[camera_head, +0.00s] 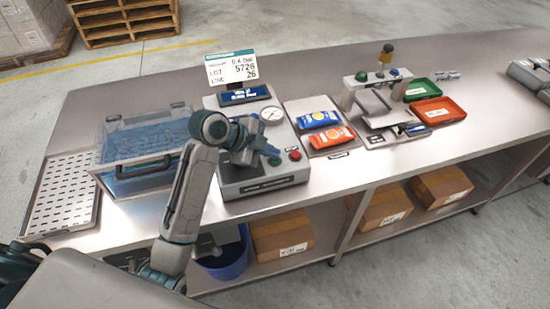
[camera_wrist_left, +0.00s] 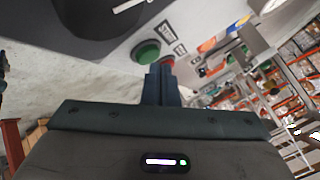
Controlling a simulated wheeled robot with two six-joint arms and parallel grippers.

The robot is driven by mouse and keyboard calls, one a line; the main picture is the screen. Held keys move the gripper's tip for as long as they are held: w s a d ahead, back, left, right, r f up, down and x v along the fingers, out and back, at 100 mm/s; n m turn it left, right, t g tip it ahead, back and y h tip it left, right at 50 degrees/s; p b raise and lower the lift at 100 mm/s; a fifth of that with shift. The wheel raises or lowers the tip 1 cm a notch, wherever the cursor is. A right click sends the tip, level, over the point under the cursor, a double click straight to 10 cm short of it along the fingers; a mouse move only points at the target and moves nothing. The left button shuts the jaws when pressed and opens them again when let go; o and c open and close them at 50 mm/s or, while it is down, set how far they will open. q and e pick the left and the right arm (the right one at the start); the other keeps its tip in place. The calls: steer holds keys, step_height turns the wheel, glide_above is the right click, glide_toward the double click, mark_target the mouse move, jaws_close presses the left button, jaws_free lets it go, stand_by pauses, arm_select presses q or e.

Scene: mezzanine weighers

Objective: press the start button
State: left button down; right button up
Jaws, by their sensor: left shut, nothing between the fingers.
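A grey control unit (camera_head: 250,184) stands on the bench with a green button (camera_head: 274,161) and a red button (camera_head: 295,155) on its front panel. In the left wrist view the green button (camera_wrist_left: 146,52) is unobstructed, just left of my fingertips. The red button (camera_wrist_left: 169,62) is partly hidden behind them. Small labels sit beside the buttons, too slanted to read surely. My left gripper (camera_head: 272,153) is over the panel, near the green button; its shut, empty fingers (camera_wrist_left: 160,70) show in the wrist view. I cannot see any contact. My right gripper is not in view.
A clear-lidded tank (camera_head: 148,180) stands left of the unit, beside a perforated tray (camera_head: 62,195). A gauge (camera_head: 271,115) and a sign (camera_head: 231,68) rise behind. Blue and orange pouches (camera_head: 318,119) and a weigher (camera_head: 375,106) are to the right.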

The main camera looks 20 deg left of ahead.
mark_target(270, 160)
arm_select(q)
steer(key=shift+f, duration=0.45)
stand_by(0.6)
steer(key=shift+r, duration=0.15)
steer(key=shift+r+p, duration=0.65)
steer(key=shift+r, duration=0.1)
step_height(270, 160, up, 5)
steer(key=p, duration=0.4)
steer(key=shift+p, duration=0.3)
stand_by(0.4)
